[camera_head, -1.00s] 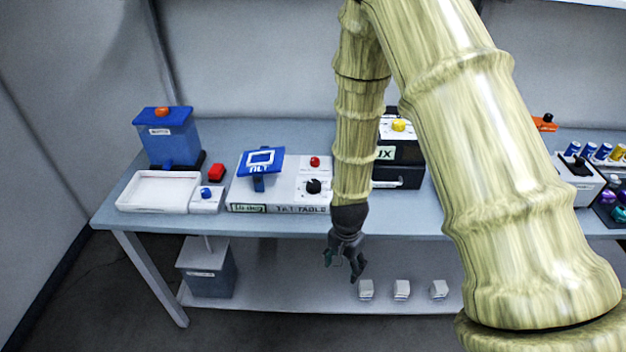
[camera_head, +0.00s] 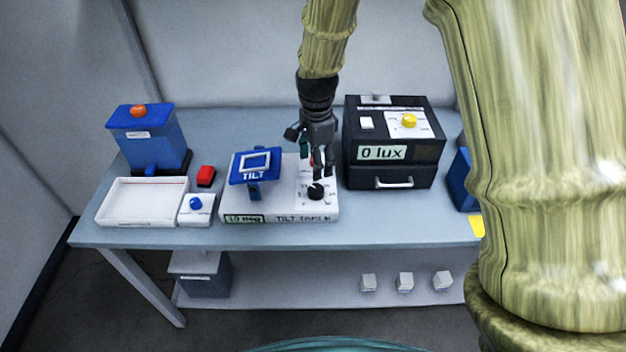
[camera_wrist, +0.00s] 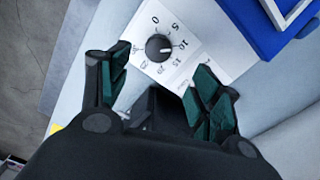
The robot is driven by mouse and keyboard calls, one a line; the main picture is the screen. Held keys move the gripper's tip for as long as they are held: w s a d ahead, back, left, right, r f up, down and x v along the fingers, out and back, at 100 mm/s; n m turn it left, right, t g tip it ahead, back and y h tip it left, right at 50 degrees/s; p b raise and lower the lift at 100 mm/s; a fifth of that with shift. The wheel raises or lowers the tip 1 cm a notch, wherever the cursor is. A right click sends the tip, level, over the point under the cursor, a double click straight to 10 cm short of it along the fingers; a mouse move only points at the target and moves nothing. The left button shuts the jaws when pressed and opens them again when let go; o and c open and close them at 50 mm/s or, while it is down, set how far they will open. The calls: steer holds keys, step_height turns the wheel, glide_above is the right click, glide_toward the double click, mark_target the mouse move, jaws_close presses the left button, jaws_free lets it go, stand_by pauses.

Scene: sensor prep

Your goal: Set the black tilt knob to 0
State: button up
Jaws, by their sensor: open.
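The black tilt knob (camera_head: 315,192) sits on the right part of the white tilt table base (camera_head: 275,217). The knob (camera_wrist: 158,46) also shows in the wrist view, inside a dial marked 0, 5, 10, 15 and 20. Its white mark seems to point toward 10. The green display (camera_head: 244,219) on the base's front seems to read 10 deg. My gripper (camera_head: 318,170) is open just above and behind the knob. In the wrist view my fingers (camera_wrist: 161,78) are spread, with the knob beyond the gap between them. No contact shows.
The blue tilt plate (camera_head: 254,165) stands left of the knob. The black lux box (camera_head: 391,150) stands close on the right. A white tray (camera_head: 143,202), a red button (camera_head: 206,176) and a blue bin (camera_head: 148,140) are farther left. The table front (camera_head: 385,227) is clear.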

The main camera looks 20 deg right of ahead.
mark_target(316, 189)
steer(key=shift+s+f, duration=0.65)
steer(key=f+p, duration=0.1)
steer(key=f, duration=0.1)
steer(key=w+f, duration=0.1)
steer(key=f, duration=0.1)
steer(key=shift+w+f+p, duration=0.1)
steer(key=shift+f+p, duration=0.25)
steer(key=shift+s+f, duration=0.3)
steer(key=shift+f, duration=0.35)
steer(key=shift+w+f+p, duration=0.1)
steer(key=shift+f+p, duration=0.45)
steer(key=shift+f, duration=0.7)
steer(key=shift+w, duration=0.1)
steer(key=c, duration=1.1)
